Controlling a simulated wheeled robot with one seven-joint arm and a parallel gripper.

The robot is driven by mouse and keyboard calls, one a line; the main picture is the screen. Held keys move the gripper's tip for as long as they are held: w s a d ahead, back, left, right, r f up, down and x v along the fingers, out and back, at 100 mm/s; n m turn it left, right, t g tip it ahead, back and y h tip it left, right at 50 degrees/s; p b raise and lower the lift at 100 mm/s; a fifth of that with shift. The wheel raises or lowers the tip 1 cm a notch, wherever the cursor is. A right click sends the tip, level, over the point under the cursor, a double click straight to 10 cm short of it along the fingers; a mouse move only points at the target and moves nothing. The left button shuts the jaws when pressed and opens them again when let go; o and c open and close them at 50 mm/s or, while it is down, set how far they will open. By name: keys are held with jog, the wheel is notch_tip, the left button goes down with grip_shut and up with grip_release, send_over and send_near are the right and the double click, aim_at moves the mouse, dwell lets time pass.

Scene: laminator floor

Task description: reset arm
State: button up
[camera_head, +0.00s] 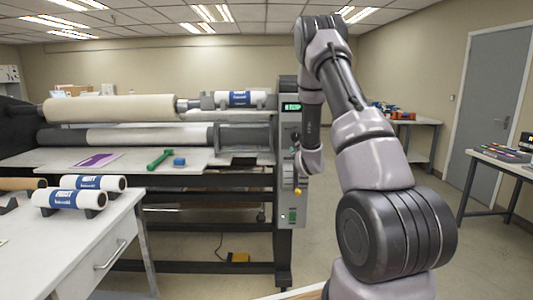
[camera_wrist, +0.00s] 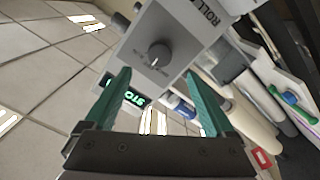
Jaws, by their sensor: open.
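My gripper (camera_wrist: 158,75) shows in the wrist view with two green fingers spread apart and nothing between them. Ahead of it is the laminator's grey control box (camera_wrist: 175,35) with a black knob (camera_wrist: 158,54) and a lit green display (camera_wrist: 128,92), partly behind the left finger. In the head view my arm rises on the right, bends at the top and comes down in front of the laminator's control column (camera_head: 289,215). The gripper fingers cannot be made out there.
The laminator (camera_head: 110,108) carries a large cream roll. A white table (camera_head: 100,232) with several film rolls stands front left. Side tables (camera_head: 478,160) stand at right; open floor lies between.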

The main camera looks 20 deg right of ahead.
jog(key=shift+r, duration=0.15)
jog(key=s+a+r+m+g+y, duration=0.1)
jog(key=s+a+r+m+g, duration=0.2)
jog(key=s+r, duration=0.4)
jog(key=s+a+r+m+g+y, duration=0.25)
jog(key=s+a+r, duration=0.25)
jog(key=r, duration=0.4)
jog(key=s+a+r+g+y, duration=0.1)
jog(key=s+a, duration=0.3)
jog(key=s, duration=0.6)
jog(key=s+a+r+m+g+y, duration=0.1)
jog(key=s+a+g, duration=0.1)
jog(key=s, duration=0.8)
jog(key=s+a+r+m+g+y, duration=0.1)
jog(key=s+a, duration=0.4)
jog(key=s, duration=0.5)
jog(key=shift+s+a+g+y, duration=0.25)
jog(key=shift+a+g+y, duration=0.1)
jog(key=shift+g, duration=0.1)
jog(key=shift+r, duration=0.1)
jog(key=shift+c, duration=0.3)
